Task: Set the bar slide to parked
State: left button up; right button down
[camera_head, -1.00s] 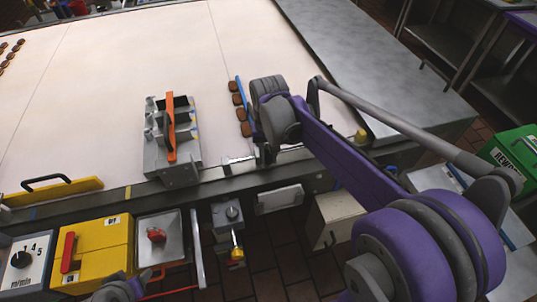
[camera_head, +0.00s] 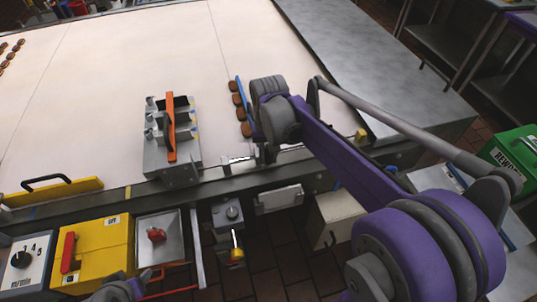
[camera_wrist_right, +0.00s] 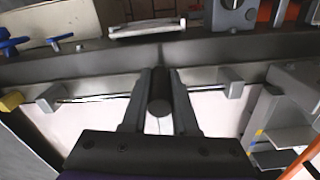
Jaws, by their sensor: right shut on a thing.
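The bar slide is a thin metal rod (camera_wrist_right: 100,98) along the front rail, with a grey block at each end (camera_wrist_right: 48,98) (camera_wrist_right: 231,82). A dark round knob (camera_wrist_right: 159,98) stands at the rod, about midway between the blocks. My right gripper (camera_wrist_right: 160,88) is shut on this knob, one finger on each side. In the head view the right gripper (camera_head: 262,154) is at the table's front edge, and the arm hides much of the slide. Part of my left gripper (camera_head: 125,290) shows at the bottom edge; its fingers are unclear.
A grey fixture with an orange bar (camera_head: 171,125) stands left of the right gripper. A blue strip (camera_head: 239,90) with brown biscuits lies on the pale table. A yellow block (camera_head: 361,135) sits right of the slide. Control boxes (camera_head: 229,212) line the front below.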

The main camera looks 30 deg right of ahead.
jog(key=s+d+b, duration=0.1)
jog(key=s+d, duration=0.3)
jog(key=d, duration=1.2)
jog(key=shift+d, duration=0.4)
jog(key=shift+r, duration=0.1)
jog(key=c, duration=1)
grip_release()
jog(key=shift+d, duration=0.1)
jog(key=o, duration=0.3)
jog(key=shift+d, duration=0.1)
